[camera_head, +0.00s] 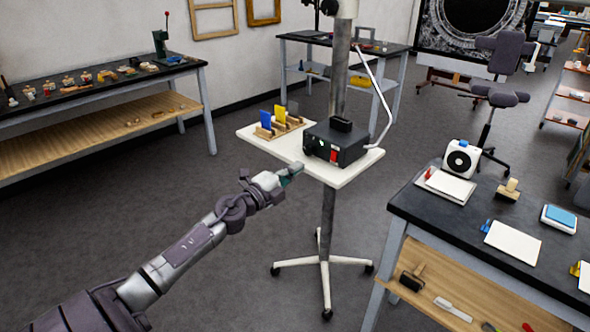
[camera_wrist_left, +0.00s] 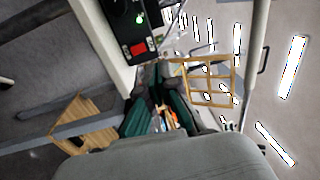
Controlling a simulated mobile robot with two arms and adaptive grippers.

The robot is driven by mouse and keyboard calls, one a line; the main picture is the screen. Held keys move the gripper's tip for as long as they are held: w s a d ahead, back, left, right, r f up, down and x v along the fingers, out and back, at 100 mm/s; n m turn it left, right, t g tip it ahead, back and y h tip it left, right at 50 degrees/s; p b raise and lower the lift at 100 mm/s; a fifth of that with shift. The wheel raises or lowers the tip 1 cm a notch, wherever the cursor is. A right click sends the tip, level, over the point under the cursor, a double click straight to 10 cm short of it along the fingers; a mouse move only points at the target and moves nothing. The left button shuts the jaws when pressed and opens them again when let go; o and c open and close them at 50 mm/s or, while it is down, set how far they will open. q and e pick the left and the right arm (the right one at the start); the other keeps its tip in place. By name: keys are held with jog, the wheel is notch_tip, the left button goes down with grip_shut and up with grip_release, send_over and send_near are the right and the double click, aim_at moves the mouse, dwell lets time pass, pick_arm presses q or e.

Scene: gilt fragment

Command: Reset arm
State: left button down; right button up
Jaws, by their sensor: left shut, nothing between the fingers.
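My left gripper (camera_head: 291,171) reaches in from the lower left in the head view. Its tip is at the front edge of a small white stand tray (camera_head: 262,143); I cannot tell whether it touches. In the left wrist view the two dark green fingers (camera_wrist_left: 160,84) converge with nothing held between them. A black box device (camera_head: 337,143) with a red switch stands on the tray just beyond the gripper, and it also shows in the left wrist view (camera_wrist_left: 122,25). My right gripper is in neither view.
A wooden rack (camera_head: 277,128) with blue, yellow and dark cards stands on the tray. The stand has a pole and a wheeled white base (camera_head: 323,263). A dark workbench (camera_head: 450,215) is at the right, another (camera_head: 105,85) at the left. Grey floor lies open between them.

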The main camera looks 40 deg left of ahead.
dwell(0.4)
pick_arm(q)
jog(key=s+a+f+n+g+y, duration=0.1)
jog(key=s+f+n+g+y, duration=0.15)
jog(key=f, duration=0.85)
jog(key=s+a+f+n+g+y, duration=0.15)
jog(key=f+n, duration=0.25)
jog(key=f, duration=0.7)
jog(key=s+d+f+n+g, duration=0.25)
jog(key=s+f, duration=0.45)
jog(key=f, duration=0.4)
jog(key=s+d+f+n+g, duration=0.25)
jog(key=s+f, duration=0.35)
jog(key=f, duration=0.5)
jog(key=s+d+f+n+g, duration=0.1)
jog(key=s+d+f+g, duration=0.2)
jog(key=s+d+f, duration=0.3)
jog(key=s+d+f+n+g+h, duration=0.1)
jog(key=s+d+f, duration=0.5)
jog(key=s, duration=1.1)
jog(key=s+d+f+n+g+h, duration=0.1)
jog(key=s+d+f+n+g, duration=0.2)
jog(key=s, duration=0.9)
jog(key=d+f+g, duration=0.2)
jog(key=d+f, duration=0.2)
jog(key=shift+f, duration=0.2)
jog(key=shift+w, duration=0.15)
